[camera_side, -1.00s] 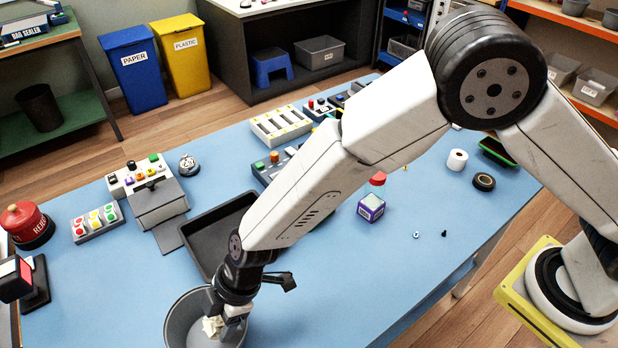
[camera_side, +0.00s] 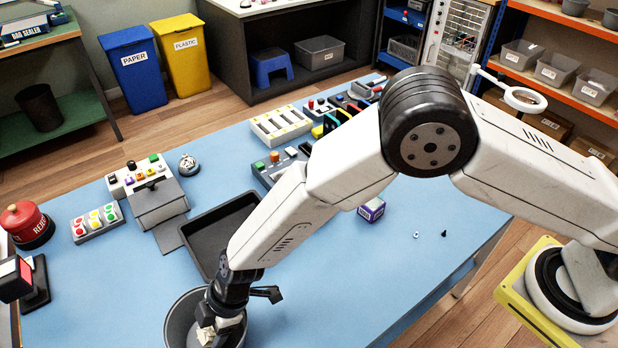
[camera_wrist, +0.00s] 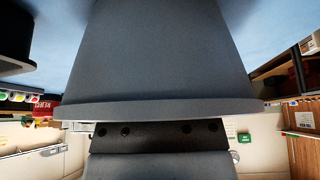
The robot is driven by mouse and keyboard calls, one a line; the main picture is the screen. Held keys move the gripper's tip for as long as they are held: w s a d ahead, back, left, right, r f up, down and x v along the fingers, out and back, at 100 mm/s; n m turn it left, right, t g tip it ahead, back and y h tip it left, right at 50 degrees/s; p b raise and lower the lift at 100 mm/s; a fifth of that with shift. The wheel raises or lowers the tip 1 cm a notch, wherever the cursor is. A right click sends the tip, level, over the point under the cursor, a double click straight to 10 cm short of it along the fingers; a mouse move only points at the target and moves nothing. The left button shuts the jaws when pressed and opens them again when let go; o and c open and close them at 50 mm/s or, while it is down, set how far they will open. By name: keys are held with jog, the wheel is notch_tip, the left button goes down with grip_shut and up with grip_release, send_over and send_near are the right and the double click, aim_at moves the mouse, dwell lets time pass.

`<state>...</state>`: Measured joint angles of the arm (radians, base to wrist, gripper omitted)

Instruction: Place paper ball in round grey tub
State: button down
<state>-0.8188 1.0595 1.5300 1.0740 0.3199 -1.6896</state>
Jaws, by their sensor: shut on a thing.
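The round grey tub (camera_side: 178,318) stands on the blue table at the lower middle of the side view. My gripper (camera_side: 214,330) points down into the mouth of the tub. It is shut on the crumpled off-white paper ball (camera_side: 206,334), which shows between the fingers inside the rim. I cannot tell whether the ball touches the tub's floor. In the wrist view the tub's outer wall (camera_wrist: 155,50) fills the middle, and the ball and fingertips are hidden there.
An empty black tray (camera_side: 205,235) lies just behind the tub. A purple box (camera_side: 371,210) stands to the right.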

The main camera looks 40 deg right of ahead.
jog(key=shift+f, duration=0.25)
grip_release()
jog(key=shift+r, duration=0.1)
jog(key=shift+v, duration=5.95)
